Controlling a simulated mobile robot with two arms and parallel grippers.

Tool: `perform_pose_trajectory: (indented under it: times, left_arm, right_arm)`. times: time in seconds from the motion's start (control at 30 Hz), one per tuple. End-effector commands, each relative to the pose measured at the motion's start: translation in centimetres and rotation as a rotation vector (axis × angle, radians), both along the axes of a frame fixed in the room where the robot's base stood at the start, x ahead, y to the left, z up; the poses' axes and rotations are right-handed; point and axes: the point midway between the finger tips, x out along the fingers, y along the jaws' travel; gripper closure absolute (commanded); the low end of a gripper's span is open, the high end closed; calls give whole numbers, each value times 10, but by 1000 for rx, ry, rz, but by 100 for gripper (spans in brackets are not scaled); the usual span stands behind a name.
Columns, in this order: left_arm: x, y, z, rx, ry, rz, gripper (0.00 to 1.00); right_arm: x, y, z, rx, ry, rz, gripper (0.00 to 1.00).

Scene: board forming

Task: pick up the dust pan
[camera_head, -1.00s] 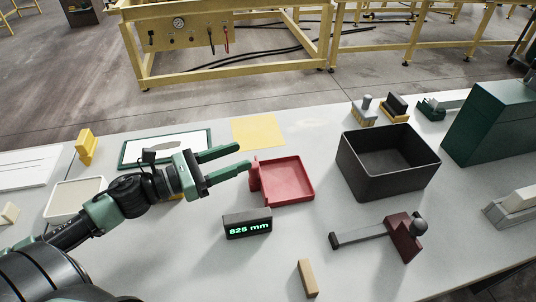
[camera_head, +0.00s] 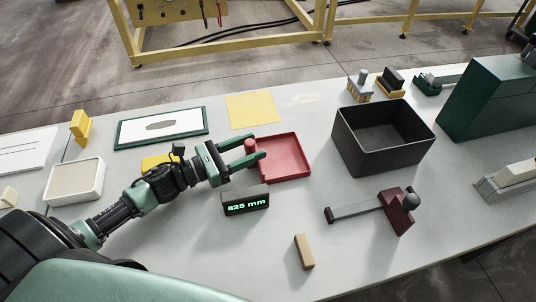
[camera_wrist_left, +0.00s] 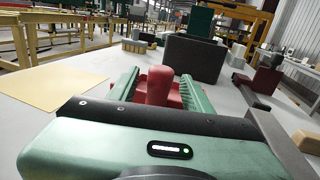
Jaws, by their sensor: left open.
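The red dust pan (camera_head: 284,157) lies on the pale table in the middle of the head view, with a short round handle on its left side. My left gripper (camera_head: 259,149) is open at the handle, with one green finger on the far side and one on the near side. In the left wrist view, the dust pan's red handle (camera_wrist_left: 158,86) stands between the two fingers of my left gripper (camera_wrist_left: 158,82). Whether the fingers touch the handle cannot be told. My right gripper is not in view.
A black bin (camera_head: 388,163) stands right of the pan. A black display reading 825 mm (camera_head: 245,203) is close to the near finger. A clamp-like tool (camera_head: 382,209), a wooden block (camera_head: 304,251) and a yellow sheet (camera_head: 251,110) lie around.

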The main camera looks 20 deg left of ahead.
Motion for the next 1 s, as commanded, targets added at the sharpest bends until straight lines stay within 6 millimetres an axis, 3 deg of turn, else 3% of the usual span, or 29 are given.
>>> perform_pose_trajectory:
  times: [0.2, 0.47, 0.63, 1.0]
  left_arm:
    - [21, -16, 2, 0, -1, 0, 50]
    - [23, -17, 0, 1, 1, 1, 50]
    - [23, -17, 0, 0, 0, 1, 98]
    - [23, -17, 0, 1, 1, 1, 100]
  right_arm:
    - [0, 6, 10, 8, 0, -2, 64]
    - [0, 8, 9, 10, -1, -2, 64]
    - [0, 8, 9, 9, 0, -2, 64]
    - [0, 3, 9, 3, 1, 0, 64]
